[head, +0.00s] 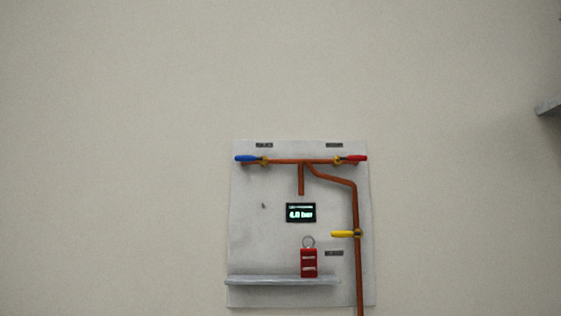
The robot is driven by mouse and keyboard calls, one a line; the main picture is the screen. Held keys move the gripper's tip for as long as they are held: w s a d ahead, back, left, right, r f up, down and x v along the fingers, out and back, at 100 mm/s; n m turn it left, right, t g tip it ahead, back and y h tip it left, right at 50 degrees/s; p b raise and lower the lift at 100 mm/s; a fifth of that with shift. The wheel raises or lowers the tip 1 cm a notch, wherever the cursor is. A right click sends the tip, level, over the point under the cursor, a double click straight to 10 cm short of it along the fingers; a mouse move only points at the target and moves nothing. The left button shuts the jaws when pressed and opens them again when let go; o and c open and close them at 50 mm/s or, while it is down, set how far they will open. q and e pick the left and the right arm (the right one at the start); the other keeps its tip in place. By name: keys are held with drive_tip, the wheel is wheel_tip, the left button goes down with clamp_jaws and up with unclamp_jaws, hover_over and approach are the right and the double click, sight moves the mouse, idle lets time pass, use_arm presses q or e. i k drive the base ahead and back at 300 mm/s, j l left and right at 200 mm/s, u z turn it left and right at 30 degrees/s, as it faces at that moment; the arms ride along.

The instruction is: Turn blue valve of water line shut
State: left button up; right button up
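The blue valve handle (246,158) is at the upper left of a pale wall panel (260,240) in the head view. It lies level, pointing left, in line with the horizontal copper tube (286,161). A brass valve body (265,161) joins it to the tube. A small dark label (264,145), too small to read, sits above it. Neither of my grippers shows in the head view.
A red handle (357,158) sits on the tube's right end. A yellow handle (342,234) points left from the vertical tube (359,270). A display (300,212) reads about 4.0 bar. A red tag-like object (308,263) with a ring stands on a grey shelf (270,281).

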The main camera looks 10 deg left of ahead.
sight(244, 158)
drive_tip(key=i+j+z, duration=0.2)
drive_tip(key=j, duration=0.35)
drive_tip(key=i+j+z, duration=0.25)
drive_tip(key=j, duration=0.25)
drive_tip(key=j+z, duration=0.2)
drive_tip(key=j, duration=0.4)
drive_tip(key=i+j+z, duration=0.2)
drive_tip(key=j, duration=0.35)
drive_tip(key=k, duration=0.1)
